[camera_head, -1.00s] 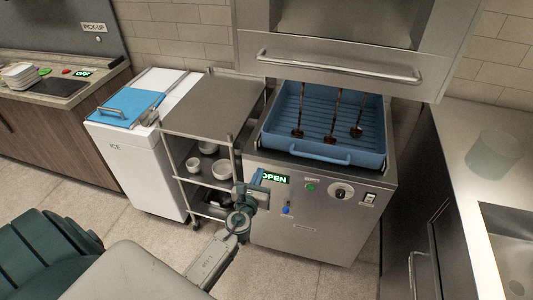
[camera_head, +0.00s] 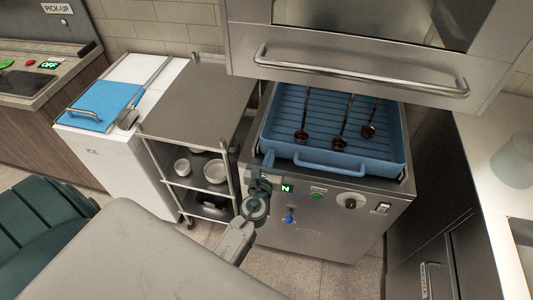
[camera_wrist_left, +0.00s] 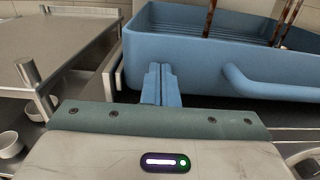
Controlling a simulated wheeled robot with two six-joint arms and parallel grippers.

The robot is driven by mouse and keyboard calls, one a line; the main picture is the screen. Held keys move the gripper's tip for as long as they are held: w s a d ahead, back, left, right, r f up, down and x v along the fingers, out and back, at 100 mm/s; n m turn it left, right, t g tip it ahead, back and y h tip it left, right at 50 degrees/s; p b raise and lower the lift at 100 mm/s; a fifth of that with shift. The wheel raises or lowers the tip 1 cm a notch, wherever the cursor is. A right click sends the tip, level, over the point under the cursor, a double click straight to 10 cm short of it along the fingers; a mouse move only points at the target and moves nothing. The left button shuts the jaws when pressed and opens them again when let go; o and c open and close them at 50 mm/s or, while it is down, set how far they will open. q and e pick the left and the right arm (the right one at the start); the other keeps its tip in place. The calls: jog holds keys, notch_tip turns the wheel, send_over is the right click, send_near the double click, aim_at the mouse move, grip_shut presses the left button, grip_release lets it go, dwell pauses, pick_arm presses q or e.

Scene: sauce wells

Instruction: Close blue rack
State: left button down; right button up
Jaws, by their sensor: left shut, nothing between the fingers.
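The blue rack (camera_head: 390,160) is a ribbed tray with a front bar handle (camera_head: 330,165). It sits in the top of the steel machine (camera_head: 330,225) below the raised hood, with three dark ladles (camera_head: 340,143) in it. My left gripper (camera_head: 268,160) is shut and empty at the rack's front left corner. In the left wrist view its blue fingertips (camera_wrist_left: 160,72) overlap the corner of the rack (camera_wrist_left: 185,60), left of the handle (camera_wrist_left: 265,95). I cannot tell whether they touch. My right gripper is not in view.
The raised steel hood (camera_head: 360,40) with a long bar (camera_head: 360,70) hangs over the rack. A steel shelf cart (camera_head: 195,100) with white bowls (camera_head: 214,171) stands close on the left, beside a white ice bin (camera_head: 105,155). A counter (camera_head: 490,150) is at right.

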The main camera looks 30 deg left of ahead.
aim_at(273, 146)
pick_arm(q)
jog(key=shift+w, duration=0.15)
jog(key=shift+d+r, duration=0.15)
jog(key=shift+r, duration=0.05)
jog(key=x, duration=0.6)
jog(key=shift+f, duration=0.1)
jog(key=shift+w, duration=0.1)
jog(key=shift+r, duration=0.2)
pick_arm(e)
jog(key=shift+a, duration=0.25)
pick_arm(q)
jog(key=shift+r, duration=0.15)
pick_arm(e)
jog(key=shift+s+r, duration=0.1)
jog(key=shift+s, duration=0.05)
